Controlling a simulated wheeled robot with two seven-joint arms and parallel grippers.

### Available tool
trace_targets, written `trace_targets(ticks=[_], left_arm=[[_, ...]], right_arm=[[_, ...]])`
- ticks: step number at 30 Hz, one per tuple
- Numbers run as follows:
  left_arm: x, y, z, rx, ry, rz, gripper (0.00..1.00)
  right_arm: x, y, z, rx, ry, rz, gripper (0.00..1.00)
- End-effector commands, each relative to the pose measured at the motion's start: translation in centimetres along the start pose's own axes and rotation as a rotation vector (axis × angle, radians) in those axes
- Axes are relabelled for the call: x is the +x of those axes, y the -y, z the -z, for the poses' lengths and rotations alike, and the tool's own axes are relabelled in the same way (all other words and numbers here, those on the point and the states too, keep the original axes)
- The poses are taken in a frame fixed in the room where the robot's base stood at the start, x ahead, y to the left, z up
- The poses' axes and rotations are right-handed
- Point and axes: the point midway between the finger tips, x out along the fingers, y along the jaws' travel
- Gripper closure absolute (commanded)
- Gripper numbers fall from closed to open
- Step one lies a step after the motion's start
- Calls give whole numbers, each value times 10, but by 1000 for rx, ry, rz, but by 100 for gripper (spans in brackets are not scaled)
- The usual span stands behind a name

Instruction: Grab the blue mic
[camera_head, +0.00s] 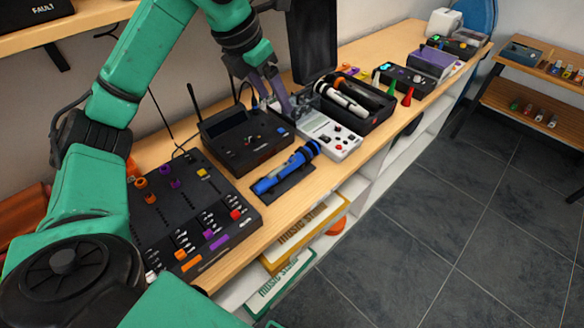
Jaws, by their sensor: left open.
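The blue mic (287,167) lies on a small black stand on the wooden bench, near its front edge. It lies slantwise, with its dark ringed end at the upper right. My left gripper (272,101) is open and points down behind the mic, above the black receiver with an antenna and the white device. It is apart from the mic, and nothing shows between its fingers. My right gripper is out of view.
A black mixer (190,215) with coloured knobs lies left of the mic. The black receiver (243,141) and the white device (330,137) stand close behind it. A black case (372,119) holds other mics. A strip of bench in front is clear.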

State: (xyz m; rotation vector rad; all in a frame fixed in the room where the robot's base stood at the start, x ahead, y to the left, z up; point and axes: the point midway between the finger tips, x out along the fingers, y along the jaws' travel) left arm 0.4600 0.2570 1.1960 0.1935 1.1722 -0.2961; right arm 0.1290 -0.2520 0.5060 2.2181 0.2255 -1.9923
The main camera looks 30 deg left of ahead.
Motion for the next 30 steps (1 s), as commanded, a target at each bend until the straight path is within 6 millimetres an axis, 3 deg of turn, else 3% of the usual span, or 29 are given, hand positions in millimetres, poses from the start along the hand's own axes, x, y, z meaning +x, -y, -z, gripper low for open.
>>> trace_targets(ticks=[1,3,8,13,21,30], left_arm=[[33,0,14,0,0,-1,24],[57,0,24,0,0,0,24],[92,0,38,1,1,1,24],[104,0,37,0,-3,1,24],[168,0,36,1,-4,4,24],[213,-7,36,0,-4,4,24]], right_arm=[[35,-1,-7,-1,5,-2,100],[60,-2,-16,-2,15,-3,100],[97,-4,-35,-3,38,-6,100],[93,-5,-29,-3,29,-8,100],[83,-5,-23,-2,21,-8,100],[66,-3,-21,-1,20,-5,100]])
